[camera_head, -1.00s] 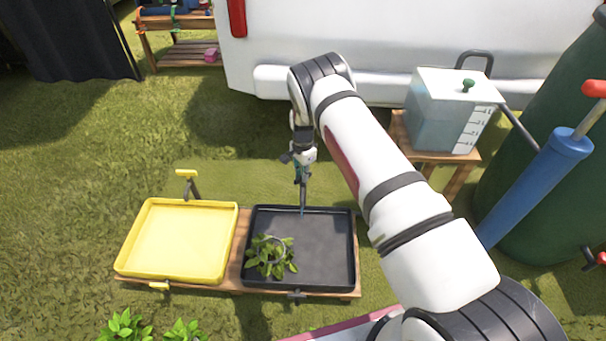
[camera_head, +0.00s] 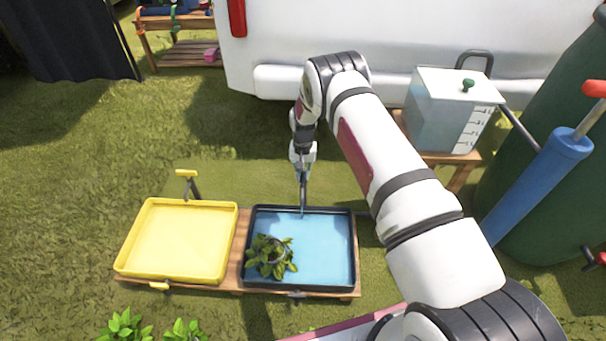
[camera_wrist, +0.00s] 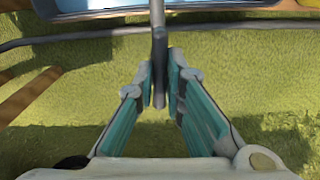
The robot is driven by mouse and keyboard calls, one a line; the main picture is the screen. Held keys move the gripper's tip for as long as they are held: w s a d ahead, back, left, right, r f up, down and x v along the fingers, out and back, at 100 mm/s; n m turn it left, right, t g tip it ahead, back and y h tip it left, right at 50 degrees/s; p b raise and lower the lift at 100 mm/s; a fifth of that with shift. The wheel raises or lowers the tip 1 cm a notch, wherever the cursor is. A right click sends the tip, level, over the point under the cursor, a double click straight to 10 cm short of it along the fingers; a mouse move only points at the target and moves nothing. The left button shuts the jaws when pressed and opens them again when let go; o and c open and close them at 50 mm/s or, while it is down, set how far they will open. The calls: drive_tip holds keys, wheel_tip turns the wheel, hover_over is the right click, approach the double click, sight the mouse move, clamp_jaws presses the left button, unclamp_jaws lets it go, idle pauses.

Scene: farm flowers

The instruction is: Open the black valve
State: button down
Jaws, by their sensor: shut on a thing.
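The black tray (camera_head: 350,245) stands at the lower middle of the head view and holds blue water. Its black valve (camera_head: 303,208) rises at the back edge and is mostly hidden by my gripper (camera_head: 303,180). In the wrist view, a dark upright bar of the valve (camera_wrist: 158,32) runs down between the two teal fingers of my gripper (camera_wrist: 161,88). The fingers are shut on it from both sides.
A potted plant (camera_head: 271,257) stands in the black tray. A yellow tray (camera_head: 178,242) with its own yellow valve (camera_head: 187,174) is on the left. A clear water tank (camera_head: 447,112) stands on a wooden stand at right. Open grass lies at the left.

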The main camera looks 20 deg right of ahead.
sight(303, 175)
drive_tip(key=shift+n, duration=0.5)
drive_tip(key=c, duration=1.7)
unclamp_jaws()
drive_tip(key=shift+o, duration=0.2)
drive_tip(key=shift+r, duration=0.1)
wheel_tip(303, 175, up, 12)
